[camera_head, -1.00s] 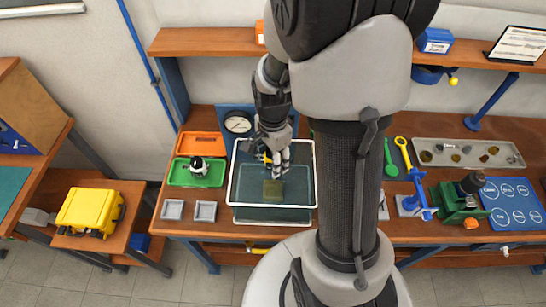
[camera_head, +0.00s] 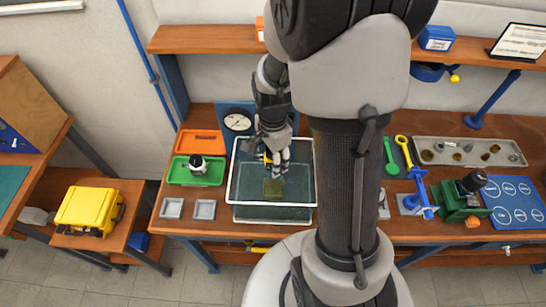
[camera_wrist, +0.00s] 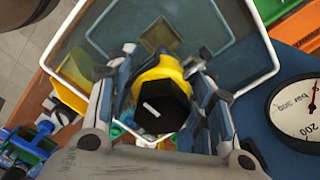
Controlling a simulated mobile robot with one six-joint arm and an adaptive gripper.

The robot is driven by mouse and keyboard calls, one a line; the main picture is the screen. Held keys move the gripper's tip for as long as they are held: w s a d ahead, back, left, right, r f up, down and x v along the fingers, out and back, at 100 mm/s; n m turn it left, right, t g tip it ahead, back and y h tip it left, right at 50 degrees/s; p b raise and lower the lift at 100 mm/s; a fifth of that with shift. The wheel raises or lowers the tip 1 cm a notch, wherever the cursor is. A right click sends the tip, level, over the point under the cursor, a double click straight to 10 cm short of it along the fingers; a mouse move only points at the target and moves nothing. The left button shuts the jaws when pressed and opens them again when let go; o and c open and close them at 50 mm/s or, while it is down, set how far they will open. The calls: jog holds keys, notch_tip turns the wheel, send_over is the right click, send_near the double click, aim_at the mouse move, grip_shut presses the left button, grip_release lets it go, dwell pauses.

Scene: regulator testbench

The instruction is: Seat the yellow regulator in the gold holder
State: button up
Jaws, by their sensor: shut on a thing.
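The yellow regulator (camera_wrist: 160,75) with a black knob (camera_wrist: 162,106) is held between the fingers of my gripper (camera_wrist: 163,88) in the wrist view. My gripper (camera_head: 277,160) is shut on it over the clear tank; only a small yellow patch of the regulator (camera_head: 267,158) shows in the head view. The gold holder (camera_head: 273,189) appears as a square block low inside the white-rimmed tank (camera_head: 230,190), slightly nearer the front than the gripper. A gold square (camera_wrist: 160,35) shows beyond the regulator in the wrist view. The regulator looks apart from it; the exact height gap is unclear.
The tank rim surrounds the holder. A pressure gauge (camera_head: 237,121) stands behind the tank. A green tray (camera_head: 186,178) and an orange tray (camera_head: 202,138) lie to its left, with two small grey trays (camera_head: 172,208) in front. Tools and a green fixture (camera_head: 459,200) are at right.

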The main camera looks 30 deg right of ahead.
notch_tip(320, 180, down, 8)
jog(key=b, duration=0.6)
dwell(7.0)
